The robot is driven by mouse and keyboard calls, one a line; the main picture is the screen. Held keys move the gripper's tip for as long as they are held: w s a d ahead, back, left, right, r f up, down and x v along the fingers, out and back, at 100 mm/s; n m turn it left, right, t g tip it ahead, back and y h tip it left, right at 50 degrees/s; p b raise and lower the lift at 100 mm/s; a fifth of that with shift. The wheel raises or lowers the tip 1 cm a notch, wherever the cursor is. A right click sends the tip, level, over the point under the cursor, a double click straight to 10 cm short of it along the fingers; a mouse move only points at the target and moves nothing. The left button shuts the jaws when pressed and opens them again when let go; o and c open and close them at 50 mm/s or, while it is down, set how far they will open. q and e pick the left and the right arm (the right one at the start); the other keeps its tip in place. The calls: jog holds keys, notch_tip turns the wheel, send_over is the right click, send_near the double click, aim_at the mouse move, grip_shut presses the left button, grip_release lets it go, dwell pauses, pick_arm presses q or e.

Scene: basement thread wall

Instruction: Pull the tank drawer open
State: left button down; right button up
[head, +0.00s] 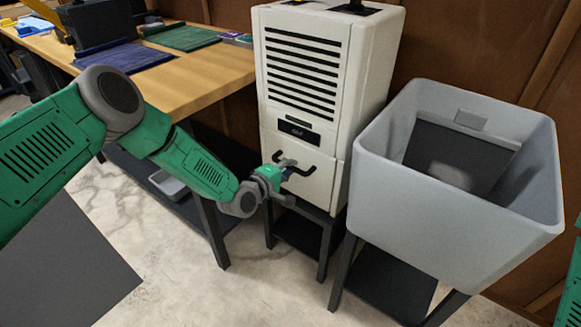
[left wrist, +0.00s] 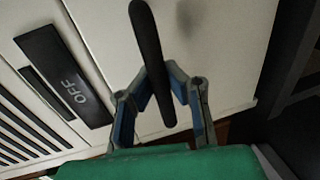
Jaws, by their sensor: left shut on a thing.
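The tank drawer (head: 318,182) is the lower white front of a tall white dehumidifier (head: 300,75) in the head view. It looks flush with the body above it. Its black bar handle (head: 308,166) sticks out from the front. My left gripper (head: 284,171) is at the left part of the handle, shut on it. In the left wrist view the black handle (left wrist: 150,60) runs between the two blue-lined fingers of my left gripper (left wrist: 158,95). The drawer front (left wrist: 215,50) lies behind them. My right gripper is not in view; only a green bit of my arm shows at the right edge.
A large grey tub (head: 450,215) on a dark stand is right of the dehumidifier. A wooden workbench (head: 200,75) with blue and green mats is at the left. The dehumidifier sits on a black stand (head: 300,233). The concrete floor in front is clear. An OFF panel (left wrist: 65,75) shows above the drawer.

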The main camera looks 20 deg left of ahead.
pick_arm(q)
jog(key=f+p+v, duration=0.2)
jog(key=p+v, duration=0.1)
jog(key=v, duration=0.8)
jog(key=s+f+p+v, duration=0.1)
jog(key=f+p+v, duration=0.1)
jog(key=v, duration=1)
jog(key=shift+f+p, duration=0.6)
jog(key=shift+p, duration=0.25)
jog(key=c, duration=1.5)
grip_release()
jog(key=shift+c, duration=0.2)
jog(key=shift+w, duration=0.1)
jog(key=shift+a+r, duration=0.1)
